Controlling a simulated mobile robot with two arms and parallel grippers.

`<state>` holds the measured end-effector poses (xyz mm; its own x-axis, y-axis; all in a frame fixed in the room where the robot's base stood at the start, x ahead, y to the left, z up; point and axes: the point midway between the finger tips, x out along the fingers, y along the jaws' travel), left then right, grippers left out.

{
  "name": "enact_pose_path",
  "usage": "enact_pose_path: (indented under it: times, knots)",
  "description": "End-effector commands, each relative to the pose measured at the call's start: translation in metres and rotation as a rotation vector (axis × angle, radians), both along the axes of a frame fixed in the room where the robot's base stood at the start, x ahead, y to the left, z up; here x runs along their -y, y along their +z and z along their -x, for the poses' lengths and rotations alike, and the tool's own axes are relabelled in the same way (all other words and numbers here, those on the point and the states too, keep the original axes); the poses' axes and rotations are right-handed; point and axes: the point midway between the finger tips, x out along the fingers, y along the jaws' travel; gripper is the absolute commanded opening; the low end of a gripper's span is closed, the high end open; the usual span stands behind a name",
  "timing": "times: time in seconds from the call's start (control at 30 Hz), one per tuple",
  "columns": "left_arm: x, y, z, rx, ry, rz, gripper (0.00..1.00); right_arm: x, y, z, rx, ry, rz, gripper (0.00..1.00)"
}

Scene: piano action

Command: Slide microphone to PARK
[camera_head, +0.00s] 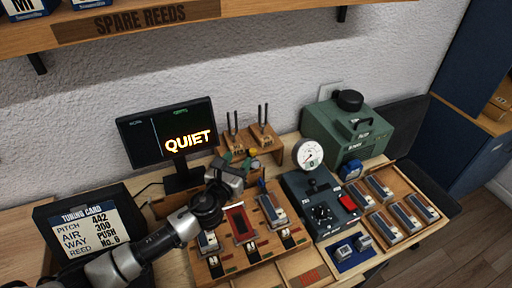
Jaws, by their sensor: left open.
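My left arm comes in from the lower left, and its gripper (243,163) is open above the back of the wooden board (205,270), in front of the monitor stand. Small green and yellow parts show close around the fingers; I cannot tell whether the fingers touch them. I cannot clearly pick out the microphone; it may be hidden by my gripper and wrist. No PARK label is readable. My right gripper is not in view.
A monitor (168,131) reads QUIET. Wooden blocks with dark prongs (264,134) stand behind the gripper. A dark control box (319,205) with a gauge (308,154), a green machine (346,131) and a tray of reed blocks (430,229) are at right. A tuning card (88,231) stands left.

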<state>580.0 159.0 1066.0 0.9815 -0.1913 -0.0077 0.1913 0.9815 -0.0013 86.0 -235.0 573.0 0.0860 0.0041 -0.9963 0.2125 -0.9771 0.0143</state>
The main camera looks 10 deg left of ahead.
Motion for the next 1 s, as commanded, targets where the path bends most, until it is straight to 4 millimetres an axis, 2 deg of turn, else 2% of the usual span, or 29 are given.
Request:
enact_pose_path:
  times: [0.03,0.3,0.43,0.57,0.67,1.0]
  knots:
    - [0.0,-0.014,0.0,0.0,0.0,0.0,0.49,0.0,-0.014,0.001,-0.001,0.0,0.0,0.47]
    - [0.0,-0.05,0.001,0.0,0.0,0.0,0.49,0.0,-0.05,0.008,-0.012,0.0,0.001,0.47]
    - [0.0,-0.061,0.0,0.0,0.0,0.0,0.49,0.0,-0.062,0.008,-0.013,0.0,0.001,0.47]
    - [0.001,-0.062,-0.003,0.001,0.001,0.0,0.49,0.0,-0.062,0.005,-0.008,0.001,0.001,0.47]
    - [0.003,-0.06,-0.014,0.002,0.002,0.001,0.49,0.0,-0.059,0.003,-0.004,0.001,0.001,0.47]
    - [0.015,-0.06,-0.076,0.002,0.002,0.002,0.49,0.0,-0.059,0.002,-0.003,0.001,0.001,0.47]
